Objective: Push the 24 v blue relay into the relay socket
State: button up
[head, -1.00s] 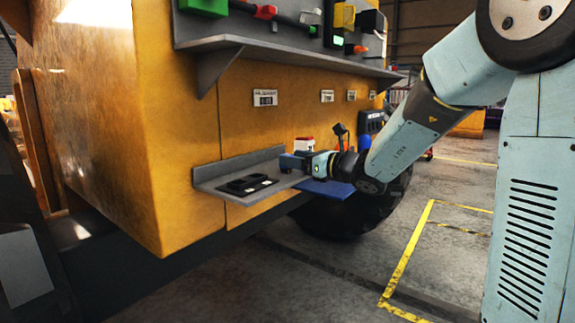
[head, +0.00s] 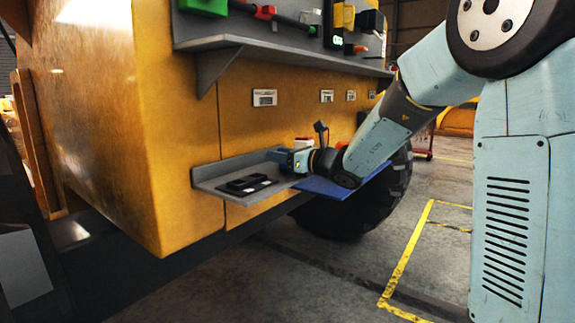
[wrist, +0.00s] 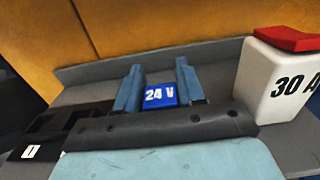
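The blue relay (wrist: 160,95), marked 24 V, sits between the two fingers of my gripper (wrist: 159,78) in the wrist view. The fingers lie flush against its left and right sides, so my gripper looks shut on it. The relay's lower part is hidden behind the dark gripper body. In the head view my gripper (head: 284,158) is low over the right part of the small grey shelf. The black relay socket (head: 247,184) lies on that shelf, left of my gripper. It shows at the left in the wrist view (wrist: 70,121), partly covered by my gripper.
A white block with a red top (wrist: 275,80), marked 30 A, stands close right of my gripper. A blue mat (head: 325,188) is right of the grey shelf (head: 208,184). The shelf's raised back and the yellow casting (head: 190,120) are behind. An upper shelf (head: 290,53) overhangs.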

jog(key=c, duration=0.6)
jog(key=shift+o, duration=0.2)
jog(key=shift+r, duration=0.1)
